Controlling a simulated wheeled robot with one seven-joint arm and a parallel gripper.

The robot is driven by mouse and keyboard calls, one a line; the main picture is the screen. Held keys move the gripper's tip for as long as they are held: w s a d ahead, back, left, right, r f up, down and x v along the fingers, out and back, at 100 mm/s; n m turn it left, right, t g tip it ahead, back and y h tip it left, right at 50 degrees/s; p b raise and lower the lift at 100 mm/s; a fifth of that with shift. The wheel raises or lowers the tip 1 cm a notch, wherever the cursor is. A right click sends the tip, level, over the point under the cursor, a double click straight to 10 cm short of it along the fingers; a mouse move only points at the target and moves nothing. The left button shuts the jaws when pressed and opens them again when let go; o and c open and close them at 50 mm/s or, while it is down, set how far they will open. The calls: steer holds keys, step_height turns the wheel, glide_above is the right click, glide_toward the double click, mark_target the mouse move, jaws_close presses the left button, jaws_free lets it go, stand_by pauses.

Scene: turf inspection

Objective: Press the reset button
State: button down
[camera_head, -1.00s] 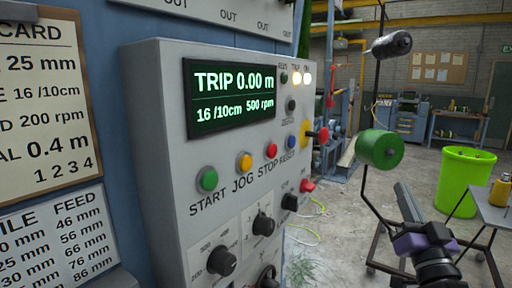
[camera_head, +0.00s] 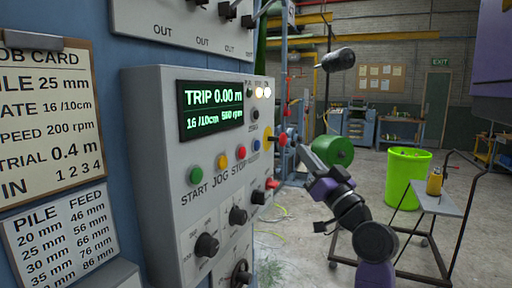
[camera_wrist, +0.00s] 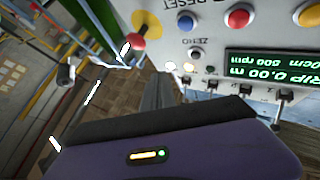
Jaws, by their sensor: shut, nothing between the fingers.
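The control panel (camera_head: 155,170) stands at the left with its display lit, reading TRIP 0.00 m. Green, yellow and red buttons sit in a row below it. The blue reset button (camera_head: 257,145) is at the right end of that row, small and seen at a slant. The blue button also shows at the top of the wrist view (camera_wrist: 238,18), where the panel is upside down. My gripper (camera_head: 304,152) is to the right of the panel, shut and empty, with clear space between it and the button. In the wrist view its fingers (camera_wrist: 157,78) point up the picture.
A red knob on a yellow plate (camera_wrist: 146,27) sticks out beside the buttons. A red part (camera_head: 272,184) juts out lower on the panel's edge. A green drum (camera_head: 335,151) is behind my gripper. A green bin (camera_head: 405,180) and a small table (camera_head: 440,203) stand at the right.

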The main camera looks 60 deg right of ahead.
mark_target(257, 145)
steer(key=w+p, duration=0.2)
steer(key=w, duration=0.6)
steer(key=shift+w+a, duration=0.3)
steer(key=shift+w, duration=0.05)
steer(key=shift+w, duration=0.2)
stand_by(1.8)
steer(key=shift+w, duration=0.25)
steer(key=shift+w, duration=0.55)
stand_by(0.8)
steer(key=shift+s, duration=0.1)
steer(key=shift+s+b, duration=0.55)
steer(key=shift+s, duration=0.35)
steer(key=shift+s, duration=0.1)
